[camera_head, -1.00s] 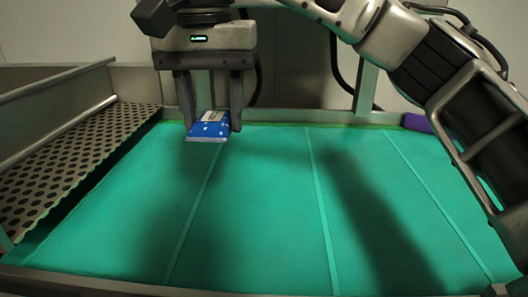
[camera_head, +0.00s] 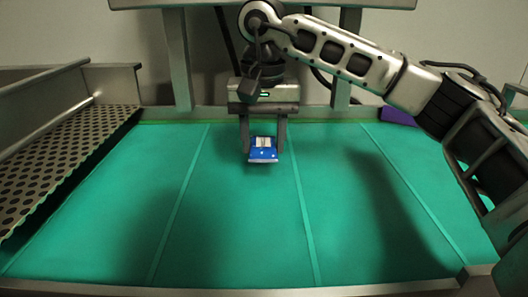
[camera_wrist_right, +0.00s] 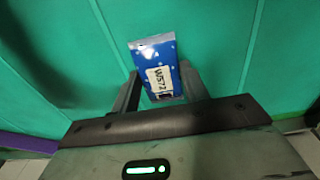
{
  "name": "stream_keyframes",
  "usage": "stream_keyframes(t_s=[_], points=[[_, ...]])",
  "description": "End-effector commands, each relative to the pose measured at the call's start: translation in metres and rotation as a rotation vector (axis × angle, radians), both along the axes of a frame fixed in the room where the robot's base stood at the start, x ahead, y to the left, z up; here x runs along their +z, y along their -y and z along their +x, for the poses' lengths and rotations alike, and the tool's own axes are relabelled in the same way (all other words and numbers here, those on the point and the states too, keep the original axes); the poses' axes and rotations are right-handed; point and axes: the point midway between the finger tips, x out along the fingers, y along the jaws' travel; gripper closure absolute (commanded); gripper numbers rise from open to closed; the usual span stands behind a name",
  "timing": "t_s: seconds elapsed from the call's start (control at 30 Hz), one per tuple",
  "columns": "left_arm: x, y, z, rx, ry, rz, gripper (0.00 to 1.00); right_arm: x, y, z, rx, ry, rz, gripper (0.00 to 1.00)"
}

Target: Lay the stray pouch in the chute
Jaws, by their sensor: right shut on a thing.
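A blue pouch (camera_head: 263,154) with a white label is held between the fingers of my right gripper (camera_head: 263,140), above the green belt. In the right wrist view the pouch (camera_wrist_right: 157,66) sits between the two fingers of the right gripper (camera_wrist_right: 160,88), and its label reads "W573". The right gripper is shut on it. A perforated metal chute (camera_head: 65,150) with raised side walls slopes along the left side, to the left of the gripper and apart from it. My left gripper is not in view.
The green belt (camera_head: 235,225) with pale cross strips fills the middle and is otherwise clear. A metal rail (camera_head: 150,115) runs along its back edge, with upright posts behind. A purple object (camera_head: 397,116) lies at the back right.

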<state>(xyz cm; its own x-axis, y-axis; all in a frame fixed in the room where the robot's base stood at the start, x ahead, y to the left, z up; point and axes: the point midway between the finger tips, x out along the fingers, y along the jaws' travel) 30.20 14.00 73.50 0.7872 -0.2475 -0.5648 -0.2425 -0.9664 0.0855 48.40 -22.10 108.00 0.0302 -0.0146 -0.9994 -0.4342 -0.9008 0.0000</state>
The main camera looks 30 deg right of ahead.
Motion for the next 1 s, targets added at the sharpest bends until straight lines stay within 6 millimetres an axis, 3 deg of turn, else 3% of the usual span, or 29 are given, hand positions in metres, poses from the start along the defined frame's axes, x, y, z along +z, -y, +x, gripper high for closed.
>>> stream_keyframes(t_s=[0.2,0.57,0.6,0.67,1.0], points=[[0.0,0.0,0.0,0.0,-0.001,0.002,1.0,-0.031,0.002,0.0,-0.001,-0.003,-0.001,0.78],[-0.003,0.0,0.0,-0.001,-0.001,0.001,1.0,-0.036,0.002,0.0,-0.002,-0.001,0.0,0.78],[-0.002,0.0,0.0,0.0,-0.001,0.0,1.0,-0.035,0.002,0.001,-0.002,0.0,0.0,0.47],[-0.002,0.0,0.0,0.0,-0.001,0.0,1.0,-0.035,0.002,0.001,-0.002,0.0,0.0,0.34],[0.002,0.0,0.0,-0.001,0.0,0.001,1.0,-0.03,0.002,0.001,-0.002,0.0,0.0,0.34]])
